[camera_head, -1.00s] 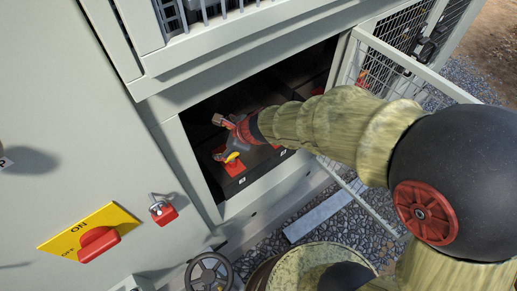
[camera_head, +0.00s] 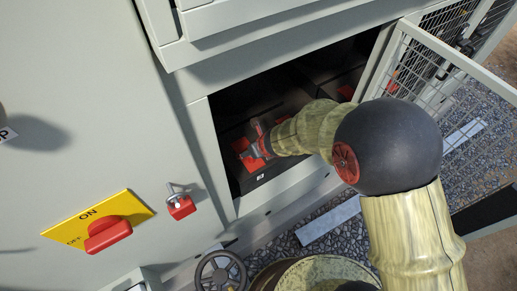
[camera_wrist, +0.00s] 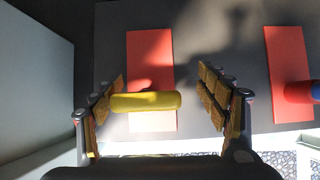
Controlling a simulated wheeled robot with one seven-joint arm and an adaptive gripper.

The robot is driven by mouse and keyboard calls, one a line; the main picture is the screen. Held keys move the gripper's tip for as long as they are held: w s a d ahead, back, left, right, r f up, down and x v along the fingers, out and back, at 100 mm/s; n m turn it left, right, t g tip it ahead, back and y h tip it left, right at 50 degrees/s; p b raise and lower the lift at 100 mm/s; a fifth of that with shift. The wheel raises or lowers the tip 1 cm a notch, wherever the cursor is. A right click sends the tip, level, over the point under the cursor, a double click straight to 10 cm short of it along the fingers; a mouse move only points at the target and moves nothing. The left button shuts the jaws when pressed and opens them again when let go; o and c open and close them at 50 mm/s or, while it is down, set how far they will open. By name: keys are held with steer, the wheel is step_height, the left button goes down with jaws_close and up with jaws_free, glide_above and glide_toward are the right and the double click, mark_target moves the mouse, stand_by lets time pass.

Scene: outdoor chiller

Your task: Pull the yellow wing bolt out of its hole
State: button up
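The yellow wing bolt (camera_wrist: 146,102) shows in the wrist view as a rounded yellow bar lying crosswise in front of a red plate (camera_wrist: 151,55). My gripper (camera_wrist: 161,82) is open, with one padded finger on each side of the bar. The bar's left end is close to the left finger; I cannot tell if they touch. A clear gap separates its right end from the right finger. In the head view my gripper (camera_head: 256,148) is inside the dark compartment at the red plate (camera_head: 246,157), and the bolt is hidden there. The hole is not visible.
An open mesh door (camera_head: 440,75) stands to the right. A second red plate (camera_wrist: 288,60) with a blue and red part (camera_wrist: 300,92) is at right in the wrist view. A red ON/OFF switch (camera_head: 108,234) is outside, left.

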steer(key=shift+w+a+f, duration=0.15)
steer(key=shift+w+f, duration=0.05)
steer(key=shift+f, duration=0.05)
steer(key=shift+c, duration=0.2)
steer(key=c, duration=1.1)
steer(key=shift+c, duration=0.4)
steer(key=shift+s+d+f, duration=0.15)
steer(key=shift+d+f, duration=0.05)
steer(key=shift+c, duration=0.4)
stand_by(0.5)
steer(key=o, duration=0.8)
steer(key=shift+d, duration=0.1)
steer(key=o, duration=0.5)
steer(key=shift+a+r, duration=0.15)
steer(key=shift+a, duration=0.05)
